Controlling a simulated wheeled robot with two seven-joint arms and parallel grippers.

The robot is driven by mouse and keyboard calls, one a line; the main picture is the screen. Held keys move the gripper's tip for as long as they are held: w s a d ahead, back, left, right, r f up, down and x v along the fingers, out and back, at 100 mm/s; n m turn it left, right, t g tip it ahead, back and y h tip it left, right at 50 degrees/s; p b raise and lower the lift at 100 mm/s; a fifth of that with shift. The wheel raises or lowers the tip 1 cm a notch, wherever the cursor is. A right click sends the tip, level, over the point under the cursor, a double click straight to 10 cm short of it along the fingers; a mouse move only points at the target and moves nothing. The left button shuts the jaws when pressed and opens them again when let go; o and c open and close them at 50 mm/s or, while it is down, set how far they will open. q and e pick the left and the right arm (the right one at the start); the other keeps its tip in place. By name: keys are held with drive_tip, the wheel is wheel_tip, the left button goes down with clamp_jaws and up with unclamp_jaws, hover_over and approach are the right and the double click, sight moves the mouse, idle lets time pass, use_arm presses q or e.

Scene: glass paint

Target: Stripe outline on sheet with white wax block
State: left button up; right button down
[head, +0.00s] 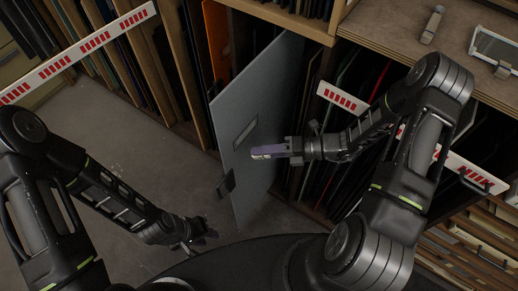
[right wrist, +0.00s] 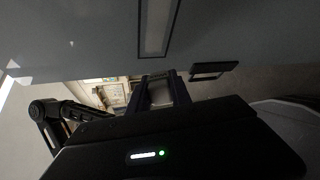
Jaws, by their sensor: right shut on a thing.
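A grey-blue sheet (head: 262,100) stands upright, leaning among the racks in the head view. It bears a narrow rectangular outline (head: 244,133), which also shows near the top of the right wrist view (right wrist: 157,25). My right gripper (head: 284,149) is shut on the wax block (head: 262,153), which looks pale with a purplish tint. The block's tip points at the sheet, just right of and below the outline; I cannot tell whether it touches. My left gripper (head: 192,238) hangs low over the floor, away from the sheet; its jaw opening is unclear.
A dark handle-like piece (head: 226,183) is at the sheet's lower left edge. Wooden racks (head: 180,70) with upright panels stand on both sides. A wooden bench top (head: 465,50) at the upper right holds a small tool (head: 432,25) and a framed pane (head: 495,48). The floor at left is clear.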

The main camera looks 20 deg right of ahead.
sight(254, 159)
drive_tip(key=shift+d, duration=0.1)
drive_tip(key=shift+s+d, duration=0.95)
drive_tip(key=shift+s, duration=0.25)
drive_tip(key=shift+w, duration=0.15)
drive_tip(key=shift+w+m+t+h, duration=0.3)
drive_tip(key=shift+w+m+t, duration=0.3)
drive_tip(key=shift+t, duration=0.1)
drive_tip(key=w+d+r+m+t+h+b, duration=0.1)
drive_tip(key=w+r+m+t+h+b, duration=0.1)
drive_tip(key=r, duration=0.3)
drive_tip(key=w+d+r+m+t+h+b, duration=0.1)
drive_tip(key=w+d+r+m+t+h, duration=0.1)
drive_tip(key=w+r+m+t+h, duration=0.1)
wheel_tip(254, 159, up, 3)
drive_tip(key=shift+w+d+f+m+t+h+b, duration=0.15)
drive_tip(key=shift+w+m+t+h+b, duration=0.15)
drive_tip(key=shift+m+t+h, duration=0.45)
